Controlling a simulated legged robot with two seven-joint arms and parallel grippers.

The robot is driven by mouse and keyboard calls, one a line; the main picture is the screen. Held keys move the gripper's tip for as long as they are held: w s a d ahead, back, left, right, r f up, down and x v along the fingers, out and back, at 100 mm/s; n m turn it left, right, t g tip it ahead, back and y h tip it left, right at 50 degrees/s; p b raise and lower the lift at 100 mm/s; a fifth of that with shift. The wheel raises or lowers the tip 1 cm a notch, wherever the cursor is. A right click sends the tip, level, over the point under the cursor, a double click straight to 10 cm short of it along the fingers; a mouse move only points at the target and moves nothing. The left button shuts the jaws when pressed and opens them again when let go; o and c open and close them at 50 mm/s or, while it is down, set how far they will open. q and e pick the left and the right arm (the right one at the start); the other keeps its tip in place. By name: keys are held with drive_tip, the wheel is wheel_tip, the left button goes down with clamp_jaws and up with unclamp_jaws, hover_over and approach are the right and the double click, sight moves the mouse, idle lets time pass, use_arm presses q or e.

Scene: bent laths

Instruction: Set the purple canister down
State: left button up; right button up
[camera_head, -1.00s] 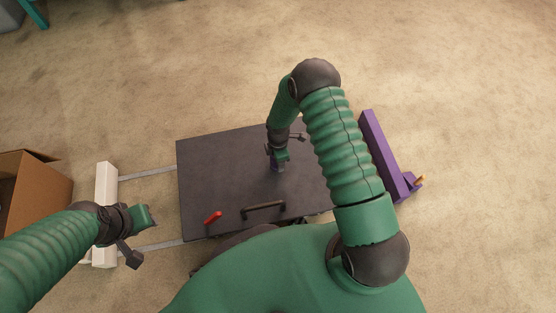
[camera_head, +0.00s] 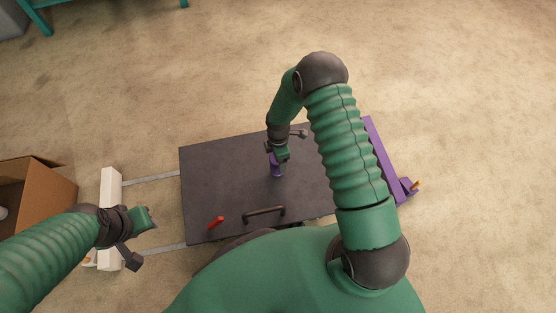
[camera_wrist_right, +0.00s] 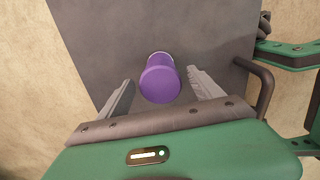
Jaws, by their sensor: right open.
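The purple canister (camera_head: 277,170) stands on the dark table top (camera_head: 220,180), right of its middle. In the right wrist view the canister (camera_wrist_right: 160,78) is seen end-on, between and just beyond the two fingers. My right gripper (camera_wrist_right: 162,92) is open, with a gap on each side of the canister. In the head view my right gripper (camera_head: 278,157) is right above the canister and partly hides it. My left gripper (camera_head: 143,218) is off the table's left side, away from the canister; its finger gap does not show clearly.
A red handle-like piece (camera_head: 216,222) and a dark bar handle (camera_head: 264,213) are at the table's near edge. A purple beam (camera_head: 383,155) runs along the right side, a white one (camera_head: 110,190) at the left. An open cardboard box (camera_head: 45,195) is at far left.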

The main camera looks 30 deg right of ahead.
wheel_tip(320, 180, up, 5)
drive_tip(key=shift+r+p, duration=0.1)
drive_tip(key=shift+p, duration=0.7)
use_arm(q)
drive_tip(key=v, duration=0.2)
drive_tip(key=shift+w+r, duration=0.15)
drive_tip(key=shift+r, duration=0.2)
use_arm(e)
drive_tip(key=s+a+r+m+t, duration=0.1)
drive_tip(key=s+a+r+m, duration=0.1)
drive_tip(key=s+r+m, duration=0.4)
drive_tip(key=s+a+r+m+t, duration=0.1)
drive_tip(key=s+r+m, duration=0.6)
drive_tip(key=r, duration=0.9)
drive_tip(key=m, duration=0.3)
drive_tip(key=shift+a+r+t, duration=0.3)
drive_tip(key=shift+a+r, duration=0.05)
drive_tip(key=shift+a, duration=0.05)
